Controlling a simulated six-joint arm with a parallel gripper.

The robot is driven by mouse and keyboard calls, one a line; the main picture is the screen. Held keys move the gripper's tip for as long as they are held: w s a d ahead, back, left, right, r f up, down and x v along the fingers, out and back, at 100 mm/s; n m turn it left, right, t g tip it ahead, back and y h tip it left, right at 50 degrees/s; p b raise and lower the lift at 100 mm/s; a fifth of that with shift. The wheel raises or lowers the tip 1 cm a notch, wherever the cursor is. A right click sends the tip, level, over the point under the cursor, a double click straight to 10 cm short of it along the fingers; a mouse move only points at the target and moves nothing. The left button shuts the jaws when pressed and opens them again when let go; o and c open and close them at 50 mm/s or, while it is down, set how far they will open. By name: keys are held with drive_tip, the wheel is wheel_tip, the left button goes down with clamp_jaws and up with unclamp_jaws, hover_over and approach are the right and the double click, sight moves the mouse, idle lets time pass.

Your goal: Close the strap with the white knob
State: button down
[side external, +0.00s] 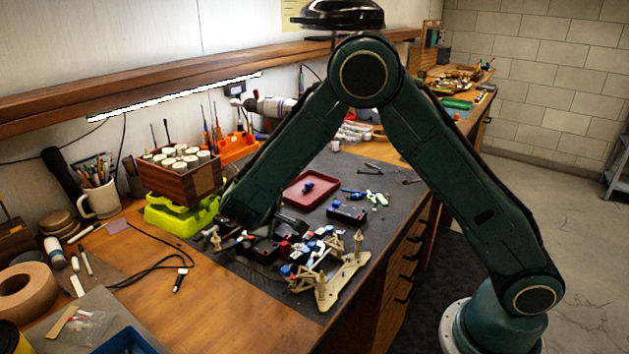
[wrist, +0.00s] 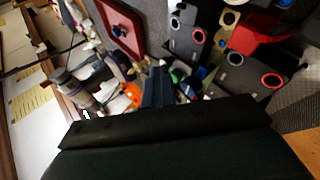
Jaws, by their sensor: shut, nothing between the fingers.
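The partly built racecar sits at the front of the grey mat, with a beige chassis part and posts (side external: 328,283) and a cluster of dark, red, blue and white parts. My gripper (side external: 262,240) is low over the left side of this cluster, partly lost among dark parts. In the wrist view, my gripper (wrist: 158,82) shows as narrow dark blue fingers, shut and empty. Black parts with coloured rings (wrist: 188,38) lie beyond it to the right. Small green and white pieces lie beside the fingers. I cannot pick out the strap or its white knob for certain in either view.
A red tray (side external: 311,189) with a small blue item lies behind the car; it also shows in the wrist view (wrist: 122,28). A wooden box of white cylinders (side external: 180,172) on a lime-green stand (side external: 180,215) is close left of my gripper. A black cable (side external: 150,262) lies left.

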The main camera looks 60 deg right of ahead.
drive_tip(key=shift+r, duration=0.8)
drive_tip(key=shift+r, duration=0.8)
drive_tip(key=v, duration=1.1)
drive_tip(key=shift+r, duration=0.45)
drive_tip(key=shift+w, duration=0.1)
